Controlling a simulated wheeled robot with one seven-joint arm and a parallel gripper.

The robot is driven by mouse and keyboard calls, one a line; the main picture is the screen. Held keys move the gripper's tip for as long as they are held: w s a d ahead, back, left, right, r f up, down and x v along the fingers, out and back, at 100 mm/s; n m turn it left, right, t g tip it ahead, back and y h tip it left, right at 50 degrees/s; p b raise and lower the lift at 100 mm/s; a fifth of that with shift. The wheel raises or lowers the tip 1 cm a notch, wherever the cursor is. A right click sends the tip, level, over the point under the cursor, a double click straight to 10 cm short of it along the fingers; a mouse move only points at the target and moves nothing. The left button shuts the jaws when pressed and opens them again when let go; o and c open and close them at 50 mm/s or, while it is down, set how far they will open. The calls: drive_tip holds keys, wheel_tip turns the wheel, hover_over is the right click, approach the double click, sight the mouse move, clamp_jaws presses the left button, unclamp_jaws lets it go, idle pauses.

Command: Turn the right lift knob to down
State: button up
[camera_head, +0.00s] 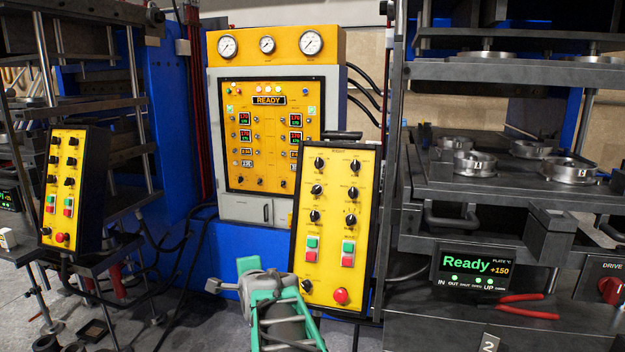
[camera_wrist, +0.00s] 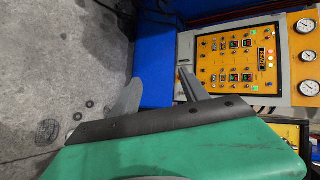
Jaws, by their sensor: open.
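A tilted yellow control box (camera_head: 333,250) with a black frame stands in the middle of the head view. It carries two columns of black knobs, such as the upper right knob (camera_head: 354,165) and the lower right knob (camera_head: 350,220). Their labels are too small to read, so I cannot tell which is the right lift knob or how it is set. My gripper (camera_wrist: 160,78) is open and empty in the wrist view, its two grey fingers apart. In the head view my green and grey arm end is low, in front of the box's lower left; no knob is between the fingers.
A yellow cabinet panel (camera_head: 233,140) with gauges stands behind. A press (camera_head: 430,178) with metal moulds is at right; its screen (camera_head: 470,268) reads "Ready" and +150. Red-handled pliers (camera_head: 528,312) lie below it. A second knob box (camera_head: 75,190) is at left. Cables hang between.

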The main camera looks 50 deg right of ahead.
drive_tip(key=s+d+r+m+h+p, duration=0.25)
drive_tip(key=d+r+m, duration=0.35)
drive_tip(key=d+r, duration=0.3)
drive_tip(key=m+t+h, duration=0.1)
drive_tip(key=m+h, duration=0.4)
drive_tip(key=m, duration=0.2)
approach(316, 190)
drive_tip(key=d, duration=0.2)
drive_tip(key=p+x, duration=0.1)
drive_tip(key=x, duration=0.3)
drive_tip(key=w+a+p+x, duration=0.1)
drive_tip(key=x, duration=0.2)
drive_tip(key=shift+d+p, duration=0.15)
drive_tip(key=shift+p, duration=0.15)
clamp_jaws()
